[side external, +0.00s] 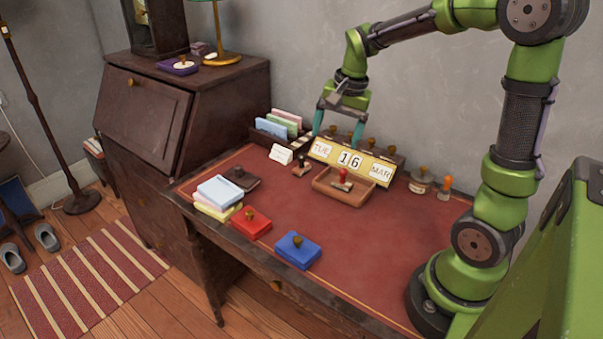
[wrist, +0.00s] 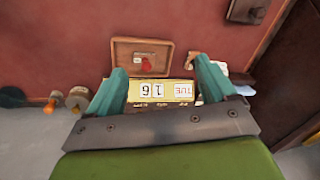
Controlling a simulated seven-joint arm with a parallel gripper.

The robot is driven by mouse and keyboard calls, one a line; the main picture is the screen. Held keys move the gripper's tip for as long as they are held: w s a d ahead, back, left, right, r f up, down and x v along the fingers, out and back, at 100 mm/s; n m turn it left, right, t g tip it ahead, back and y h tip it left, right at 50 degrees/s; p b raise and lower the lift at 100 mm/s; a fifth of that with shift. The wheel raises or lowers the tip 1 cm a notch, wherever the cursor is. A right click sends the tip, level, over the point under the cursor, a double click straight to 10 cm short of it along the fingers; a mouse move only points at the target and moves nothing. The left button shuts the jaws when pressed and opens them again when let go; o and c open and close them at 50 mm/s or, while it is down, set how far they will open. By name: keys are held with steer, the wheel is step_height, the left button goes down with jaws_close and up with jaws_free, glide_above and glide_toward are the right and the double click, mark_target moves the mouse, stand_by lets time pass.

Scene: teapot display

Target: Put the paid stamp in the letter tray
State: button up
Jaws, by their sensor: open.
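A small brown wooden tray (side external: 355,200) sits on the desk in front of the calendar, with a red-handled stamp (side external: 343,180) standing in it. In the wrist view the tray (wrist: 117,46) and red stamp (wrist: 147,64) lie just beyond the fingers. A dark stamp with a wooden handle (side external: 302,165) stands left of the tray. I cannot read which stamp says paid, nor tell whether this tray is the letter tray. My gripper (side external: 338,138) is open and empty, its teal fingers apart near the calendar's top; they also frame the calendar in the wrist view (wrist: 161,68).
A yellow block calendar (side external: 376,171) stands behind the tray. Several more stamps line the wall; an orange-handled one (side external: 445,187) is at right. Red (side external: 250,225) and blue (side external: 297,252) pads sit at the front. Envelopes (side external: 272,128) stand back left. The desk's right middle is clear.

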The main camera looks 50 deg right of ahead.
steer(key=s+a+r+n+t+y, duration=0.1)
steer(key=s+a+r+n+t, duration=0.1)
steer(key=s+a+n, duration=0.3)
steer(key=s+a+r+n+t, duration=0.3)
steer(key=s+a, duration=0.3)
steer(key=a, duration=0.4)
steer(key=shift+n+y, duration=0.4)
steer(key=shift+n, duration=0.5)
